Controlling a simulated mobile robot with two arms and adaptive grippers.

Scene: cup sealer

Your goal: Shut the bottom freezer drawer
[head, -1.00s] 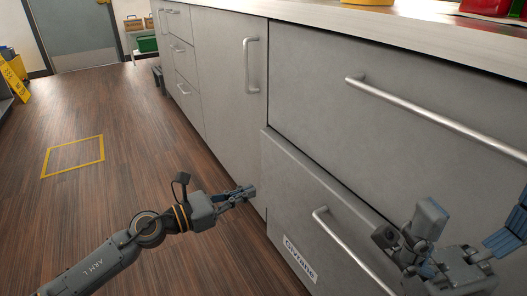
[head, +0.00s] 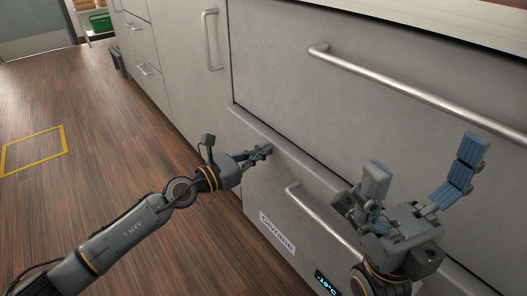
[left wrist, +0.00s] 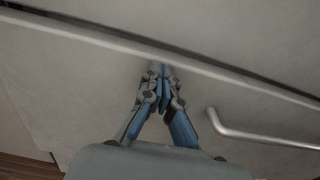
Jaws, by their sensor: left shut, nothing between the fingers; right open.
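The bottom freezer drawer (head: 262,187) has a grey front with a bar handle (head: 320,212), a name label (head: 278,233) and a small lit display (head: 325,284). Its top edge stands a little proud of the drawer above, so it is slightly open. My left gripper (head: 266,150) is shut and empty, its fingertips at the drawer front just under the top edge, left of the handle. In the left wrist view the shut fingers (left wrist: 160,72) point at the front; whether they touch it is unclear. My right gripper (head: 422,165) is open and empty, in front of the drawers at the right.
The upper drawer (head: 340,110) with its long bar handle (head: 420,92) is shut above. A cabinet door (head: 185,90) and smaller drawers (head: 140,45) run away to the left. The wooden floor (head: 80,170) at the left is clear, with a yellow marked rectangle (head: 35,150).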

